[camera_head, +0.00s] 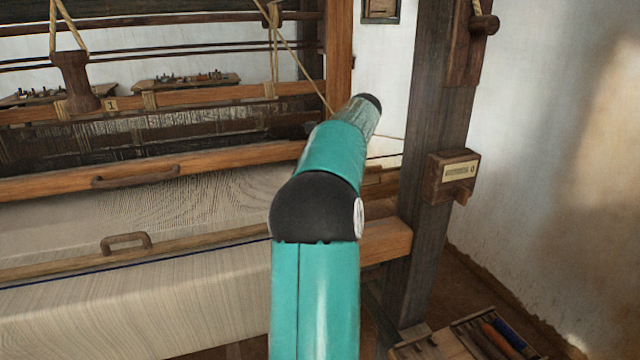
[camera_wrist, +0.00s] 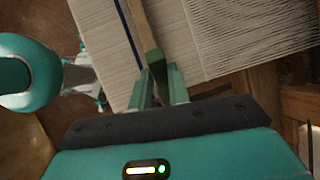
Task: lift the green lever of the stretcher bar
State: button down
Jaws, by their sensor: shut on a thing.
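The stretcher bar (camera_head: 190,241) is a narrow wooden strip lying across the pale cloth (camera_head: 140,300) in the head view, with its right end hidden behind my arm. In the wrist view, the wooden bar (camera_wrist: 143,25) runs down from the top edge to my gripper (camera_wrist: 162,78). A dark greenish piece, seemingly the green lever (camera_wrist: 157,70), sits at the bar's near end between my two teal fingers, which are shut on it. The fingers partly cover it, so its tilt is hard to tell. My gripper is hidden in the head view.
A wooden beam (camera_head: 180,170) with a handle crosses the loom behind the cloth. A dark upright post (camera_head: 420,150) stands right of my arm. A tool tray (camera_head: 470,345) lies low at the right. Cords (camera_head: 300,65) hang above.

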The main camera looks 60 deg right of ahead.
jog(key=shift+s+a+r, duration=0.1)
jog(key=shift+s+r, duration=0.05)
jog(key=shift+s, duration=0.25)
jog(key=c, duration=1.3)
grip_release()
jog(key=shift+d+v, duration=0.1)
jog(key=shift+v, duration=3.3)
jog(key=shift+d+v, duration=0.15)
jog(key=shift+v, duration=3.25)
